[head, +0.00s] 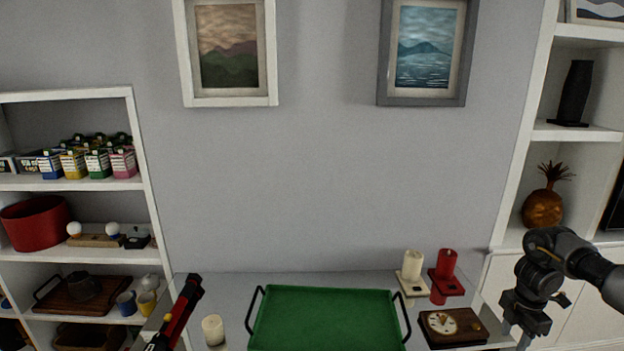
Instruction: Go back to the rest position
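My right arm comes in from the right edge, and its gripper (524,332) points down beside the right end of the table. The fingertips run toward the bottom edge of the picture, so its opening is unclear. It appears apart from the wooden clock (468,327) to its left. My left gripper does not show. A green tray (325,318) with black handles sits on the table in the middle.
A white candle (213,330) and a long red and black object (178,312) are left of the tray. Cream (412,265) and red (446,264) candles on holders stand at its right. Shelves flank the table (225,283); framed pictures hang above.

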